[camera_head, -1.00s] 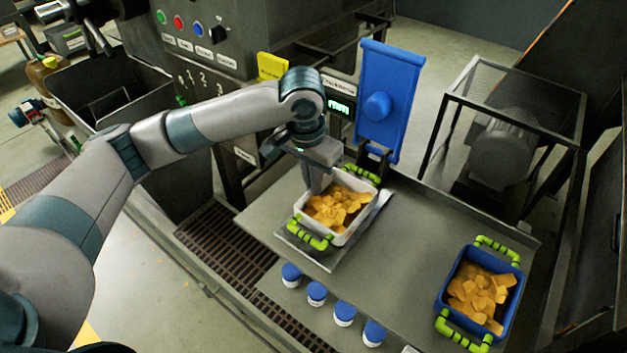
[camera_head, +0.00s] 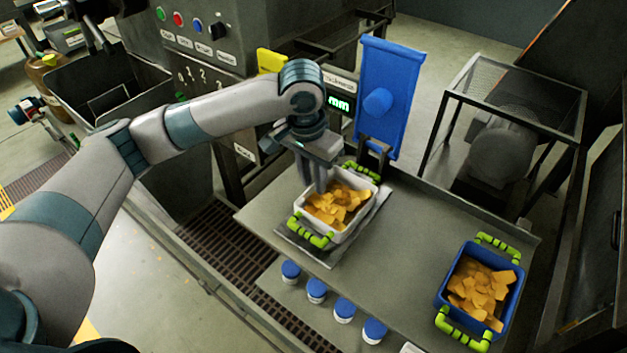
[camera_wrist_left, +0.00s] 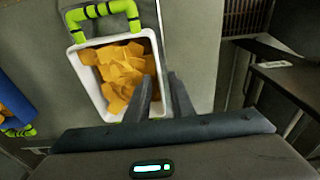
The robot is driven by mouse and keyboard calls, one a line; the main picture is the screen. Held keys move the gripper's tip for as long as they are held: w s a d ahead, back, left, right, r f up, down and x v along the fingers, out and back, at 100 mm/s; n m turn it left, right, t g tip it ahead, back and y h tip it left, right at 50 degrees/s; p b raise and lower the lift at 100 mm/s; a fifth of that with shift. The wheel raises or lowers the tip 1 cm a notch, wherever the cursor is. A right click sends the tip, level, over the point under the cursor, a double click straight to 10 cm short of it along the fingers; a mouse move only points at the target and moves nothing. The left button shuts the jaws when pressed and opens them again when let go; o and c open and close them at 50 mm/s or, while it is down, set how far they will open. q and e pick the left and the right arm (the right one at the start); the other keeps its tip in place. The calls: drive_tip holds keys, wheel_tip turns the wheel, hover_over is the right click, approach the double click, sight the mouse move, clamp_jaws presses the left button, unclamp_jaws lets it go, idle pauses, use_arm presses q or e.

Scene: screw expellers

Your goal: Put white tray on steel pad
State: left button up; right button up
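The white tray (camera_head: 341,237) with green handles holds yellow-orange chips. It sits on the steel pad (camera_head: 371,216), upright, with pad showing along its right and front sides. In the left wrist view the white tray (camera_wrist_left: 81,70) fills the upper left. My left gripper (camera_head: 312,186) is at the tray's left wall, open, its two fingers apart. In the left wrist view the left gripper (camera_wrist_left: 162,80) has one finger over the tray's inside and the other outside, with the wall between them. My right gripper is not in view.
A blue tray (camera_head: 446,290) of similar chips stands at the table's right end. A blue panel (camera_head: 389,85) rises behind the pad beside a lit green display (camera_head: 339,103). Several blue-lidded jars (camera_head: 344,312) stand on a lower shelf. The steel table (camera_head: 420,230) is clear between the trays.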

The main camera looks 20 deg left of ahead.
use_arm(q)
wheel_tip(320, 180, up, 11)
drive_tip(key=s+b, duration=0.1)
drive_tip(key=b, duration=0.1)
drive_tip(key=shift+s+a+r, duration=0.15)
drive_tip(key=shift+a, duration=0.1)
idle(1.1)
